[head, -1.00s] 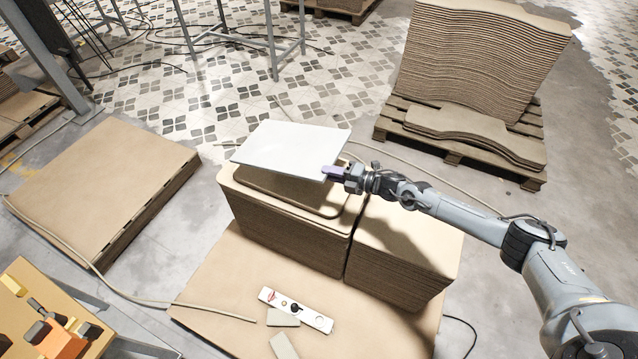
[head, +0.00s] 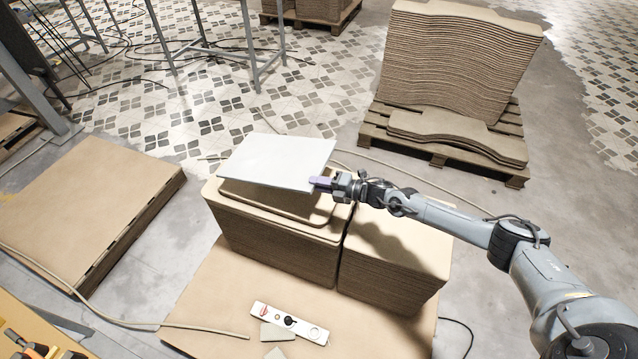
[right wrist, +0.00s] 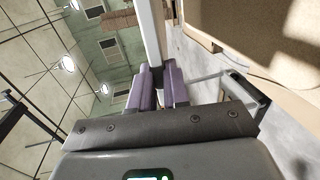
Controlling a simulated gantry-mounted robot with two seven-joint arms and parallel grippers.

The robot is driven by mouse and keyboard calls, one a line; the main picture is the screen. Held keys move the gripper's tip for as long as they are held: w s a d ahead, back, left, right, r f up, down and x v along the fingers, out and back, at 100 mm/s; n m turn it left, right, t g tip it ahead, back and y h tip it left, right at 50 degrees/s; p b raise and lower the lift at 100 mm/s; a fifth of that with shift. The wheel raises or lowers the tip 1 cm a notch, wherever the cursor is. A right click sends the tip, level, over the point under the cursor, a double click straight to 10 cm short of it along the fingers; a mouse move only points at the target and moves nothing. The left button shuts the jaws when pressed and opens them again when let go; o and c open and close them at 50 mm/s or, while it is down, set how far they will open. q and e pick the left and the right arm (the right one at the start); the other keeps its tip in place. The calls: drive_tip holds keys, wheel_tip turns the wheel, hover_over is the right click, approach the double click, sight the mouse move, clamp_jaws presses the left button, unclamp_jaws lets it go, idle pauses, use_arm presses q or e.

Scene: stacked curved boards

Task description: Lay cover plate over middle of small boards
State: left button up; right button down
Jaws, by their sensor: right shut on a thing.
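The cover plate is a thin white rectangular sheet (head: 275,160), lying roughly flat over the back part of the left stack of small boards (head: 275,252). A rounded tan board (head: 310,212) on top of that stack shows partly from under the plate. The plate seems slightly above it; whether any edge touches is unclear. My right gripper (head: 321,183) is shut on the plate's near right corner. In the right wrist view, the purple fingers (right wrist: 158,87) pinch the plate, seen edge-on as a pale strip (right wrist: 152,35). My left gripper is not in view.
A second board stack (head: 395,270) stands close on the right. Both stand on a wide tan base board (head: 215,300) carrying a white panel with a black knob (head: 290,322). A pallet of curved boards (head: 450,150) is behind right; a low stack (head: 85,215) is left.

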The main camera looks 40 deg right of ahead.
drive_tip(key=shift+f+b, duration=2.55)
drive_tip(key=shift+f, duration=0.55)
drive_tip(key=shift+w+f+b, duration=0.1)
drive_tip(key=shift+f+b, duration=0.35)
drive_tip(key=c, duration=1.1)
unclamp_jaws()
drive_tip(key=shift+c, duration=0.2)
drive_tip(key=shift+d, duration=0.1)
drive_tip(key=shift+p+v, duration=1.15)
drive_tip(key=shift+v, duration=0.3)
drive_tip(key=shift+p+v, duration=0.75)
drive_tip(key=shift+v, duration=0.5)
drive_tip(key=shift+f, duration=0.1)
